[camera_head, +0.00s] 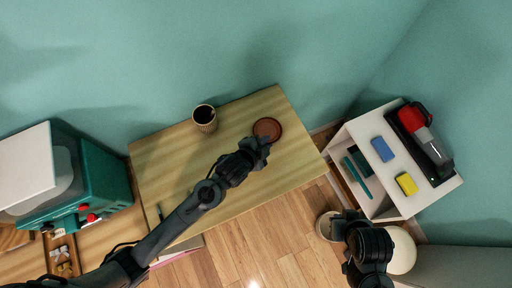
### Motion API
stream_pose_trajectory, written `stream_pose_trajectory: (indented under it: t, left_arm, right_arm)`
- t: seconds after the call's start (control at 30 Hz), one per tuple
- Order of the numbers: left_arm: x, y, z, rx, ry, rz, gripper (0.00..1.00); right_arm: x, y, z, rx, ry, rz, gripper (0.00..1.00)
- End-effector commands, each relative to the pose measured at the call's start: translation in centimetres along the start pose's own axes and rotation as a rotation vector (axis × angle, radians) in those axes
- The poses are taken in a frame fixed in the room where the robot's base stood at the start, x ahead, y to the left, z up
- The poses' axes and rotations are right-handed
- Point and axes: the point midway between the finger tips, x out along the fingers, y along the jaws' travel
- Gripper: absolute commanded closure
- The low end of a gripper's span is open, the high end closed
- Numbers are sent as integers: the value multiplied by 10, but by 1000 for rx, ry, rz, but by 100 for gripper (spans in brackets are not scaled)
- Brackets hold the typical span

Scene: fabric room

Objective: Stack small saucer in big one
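A round reddish-brown saucer (268,128) lies near the back right of the wooden table. It shows a rim and a darker inner circle; I cannot tell whether this is one saucer or a smaller one inside a bigger one. No separate second saucer is visible. My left gripper (260,144) is at the saucer's near edge, partly over it. Its fingers are dark and small, so I cannot tell whether they are open or touch the saucer. My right gripper (345,220) is off the table at the lower right, beside a pale round container; its finger state is unclear.
A ribbed cup (204,118) with dark contents stands left of the saucer on the table (165,160). A white shelf unit (405,200) with blue and yellow blocks stands to the right. A teal machine (100,170) is at the left. The table's left part is mostly clear.

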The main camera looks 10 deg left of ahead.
Motion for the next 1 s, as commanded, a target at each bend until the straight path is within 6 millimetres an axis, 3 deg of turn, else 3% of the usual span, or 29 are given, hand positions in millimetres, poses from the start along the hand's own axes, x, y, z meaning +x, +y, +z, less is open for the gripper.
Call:
stream_pose_trajectory:
  t: [0.3,0.57,0.67,0.77,0.9,1.0]
  left_arm:
    - [-52,0,0,1,1,-1,85]
    - [-71,1,4,-38,-17,7,85]
    - [-84,3,23,-170,-83,30,85]
    - [-108,10,56,-383,-202,59,85]
    - [-152,25,109,-689,-406,79,85]
    - [-182,37,138,-850,-532,77,85]
  right_arm:
    - [0,-1,0,5,1,-4,100]
    - [0,-1,0,5,1,-4,100]
    - [0,-1,0,5,1,-4,100]
    - [0,-1,0,4,0,-3,100]
    - [0,0,0,0,0,0,100]
    - [0,1,0,-2,-1,2,100]
